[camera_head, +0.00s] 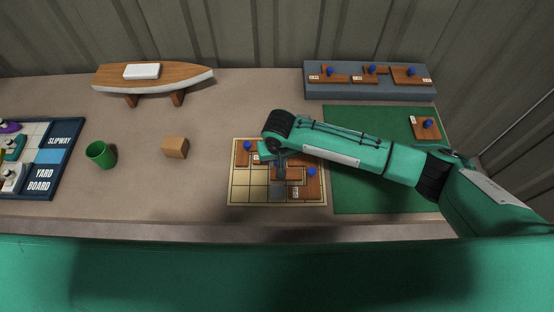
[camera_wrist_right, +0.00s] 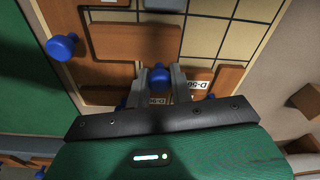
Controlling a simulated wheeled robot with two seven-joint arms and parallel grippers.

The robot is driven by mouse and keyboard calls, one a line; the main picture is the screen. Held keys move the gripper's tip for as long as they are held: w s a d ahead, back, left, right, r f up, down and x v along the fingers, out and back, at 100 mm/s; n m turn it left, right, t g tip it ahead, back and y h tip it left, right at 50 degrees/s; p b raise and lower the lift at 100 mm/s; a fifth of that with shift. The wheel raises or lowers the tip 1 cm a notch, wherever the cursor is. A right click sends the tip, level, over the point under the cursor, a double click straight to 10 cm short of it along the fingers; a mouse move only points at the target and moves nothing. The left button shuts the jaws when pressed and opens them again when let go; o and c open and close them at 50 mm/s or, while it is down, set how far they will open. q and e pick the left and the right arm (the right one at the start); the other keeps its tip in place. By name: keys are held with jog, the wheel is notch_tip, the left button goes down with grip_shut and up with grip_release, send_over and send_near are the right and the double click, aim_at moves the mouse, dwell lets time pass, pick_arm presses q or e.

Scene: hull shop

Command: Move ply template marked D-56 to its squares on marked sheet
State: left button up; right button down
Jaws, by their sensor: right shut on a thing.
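The marked sheet (camera_head: 239,190) is a pale gridded board at the middle front of the bench, bearing several brown ply templates with blue knobs. My right gripper (camera_head: 279,183) is over it, partly hidden by its own wrist. In the right wrist view the gripper (camera_wrist_right: 160,82) is shut on the blue knob (camera_wrist_right: 159,76) of a brown template. Whether the held template touches the sheet is hidden. My left gripper is out of view.
Another template (camera_head: 312,186) lies at the sheet's right, one (camera_head: 242,157) at its top left. A green mat (camera_head: 370,196) with a template (camera_head: 427,131), a grey rack (camera_head: 350,92), a wooden block (camera_head: 175,147), a green cup (camera_head: 101,154) and a model boat (camera_head: 170,78) stand around.

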jog(key=shift+f, duration=0.65)
jog(key=c, duration=1.2)
grip_release()
jog(key=shift+f, duration=0.15)
jog(key=shift+c, duration=0.2)
notch_tip(320, 180, up, 12)
jog(key=s+b, duration=0.1)
jog(key=shift+s+d+b, duration=0.2)
jog(key=shift+b, duration=0.2)
